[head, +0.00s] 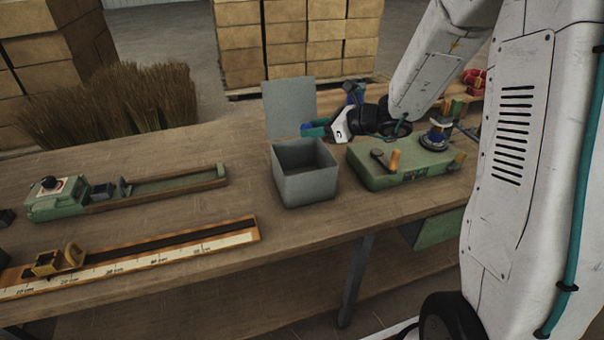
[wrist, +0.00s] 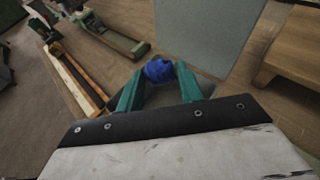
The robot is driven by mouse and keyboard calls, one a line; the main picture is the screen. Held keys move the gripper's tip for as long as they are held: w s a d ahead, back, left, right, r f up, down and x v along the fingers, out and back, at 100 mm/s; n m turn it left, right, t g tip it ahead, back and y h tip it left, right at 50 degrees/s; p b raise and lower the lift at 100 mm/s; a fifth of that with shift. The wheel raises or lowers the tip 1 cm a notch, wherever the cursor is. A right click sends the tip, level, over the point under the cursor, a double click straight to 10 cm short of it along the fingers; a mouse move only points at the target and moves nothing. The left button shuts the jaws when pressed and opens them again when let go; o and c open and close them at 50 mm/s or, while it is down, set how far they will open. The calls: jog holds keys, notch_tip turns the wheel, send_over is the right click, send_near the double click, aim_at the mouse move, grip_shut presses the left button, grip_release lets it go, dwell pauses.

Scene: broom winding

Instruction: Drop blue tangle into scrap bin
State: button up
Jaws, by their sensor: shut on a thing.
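The blue tangle (wrist: 158,70) is a small dark blue ball between the teal fingertips of my gripper (wrist: 157,78) in the wrist view. My gripper is shut on it. In the head view my gripper (head: 313,129) reaches in from the right, above the far right side of the scrap bin, with the tangle largely hidden. The scrap bin (head: 305,190) is an open grey box on the bench. Its visible inside looks empty, though its floor is partly hidden.
A flat grey panel (head: 289,107) stands upright behind the bin. A green winding fixture (head: 400,168) with knobs sits close to the bin's right. A green clamp rail (head: 150,190) and a ruler stop (head: 130,258) lie to the left. Brown bristles (head: 110,98) stand behind the bench.

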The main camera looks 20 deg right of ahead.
jog(key=shift+f, duration=0.35)
jog(key=shift+a, duration=0.1)
jog(key=o, duration=1)
jog(key=v, duration=0.8)
